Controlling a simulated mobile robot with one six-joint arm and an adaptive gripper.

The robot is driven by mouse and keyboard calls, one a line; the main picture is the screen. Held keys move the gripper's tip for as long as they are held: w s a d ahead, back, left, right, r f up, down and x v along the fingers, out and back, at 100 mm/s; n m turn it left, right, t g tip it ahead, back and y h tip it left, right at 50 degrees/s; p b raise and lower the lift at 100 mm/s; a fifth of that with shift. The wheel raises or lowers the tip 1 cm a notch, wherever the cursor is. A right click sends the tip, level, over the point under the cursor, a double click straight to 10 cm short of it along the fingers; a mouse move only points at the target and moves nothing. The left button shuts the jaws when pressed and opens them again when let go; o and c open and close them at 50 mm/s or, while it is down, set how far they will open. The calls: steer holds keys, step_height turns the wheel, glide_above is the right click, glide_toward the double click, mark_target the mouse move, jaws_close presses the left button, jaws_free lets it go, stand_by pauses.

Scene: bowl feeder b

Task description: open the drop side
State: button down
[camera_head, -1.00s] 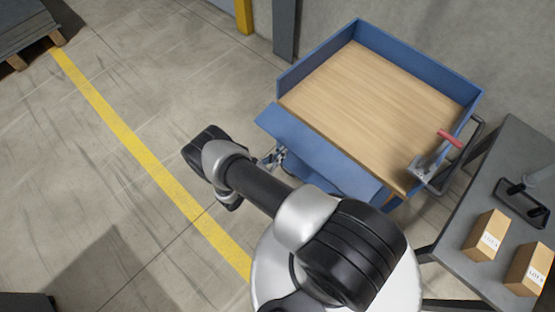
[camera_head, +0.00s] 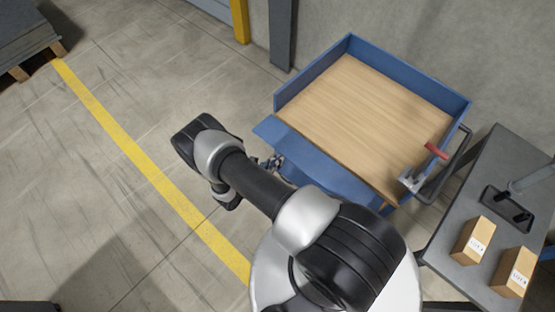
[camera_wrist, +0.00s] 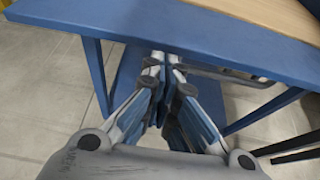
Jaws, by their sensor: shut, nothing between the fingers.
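The drop side (camera_head: 318,167) is the blue panel along the near edge of the cart's wooden bed (camera_head: 365,120). It is folded outward from the bed, so the near side stands open. In the wrist view the blue panel (camera_wrist: 200,32) crosses the top, beside a strip of wood. My gripper (camera_head: 274,162) is by the panel's outer left part, partly hidden by my arm. In the wrist view my gripper (camera_wrist: 165,62) is shut and empty, its tips in front of or under the panel's edge; contact is unclear. A red-handled latch (camera_head: 435,151) sits at the bed's right corner.
The bed's back wall (camera_head: 415,75) and left wall (camera_head: 312,75) stand upright. A grey table (camera_head: 455,232) with cartons (camera_head: 473,241) is close at the right. A dark push handle (camera_head: 458,165) juts from the cart.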

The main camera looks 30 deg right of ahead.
steer(key=shift+r, duration=0.75)
steer(key=shift+f, duration=0.15)
steer(key=s+a+r+b, duration=0.1)
steer(key=s+a+b, duration=0.1)
steer(key=a, duration=0.7)
steer(key=shift+s, duration=0.65)
steer(key=shift+r, duration=0.15)
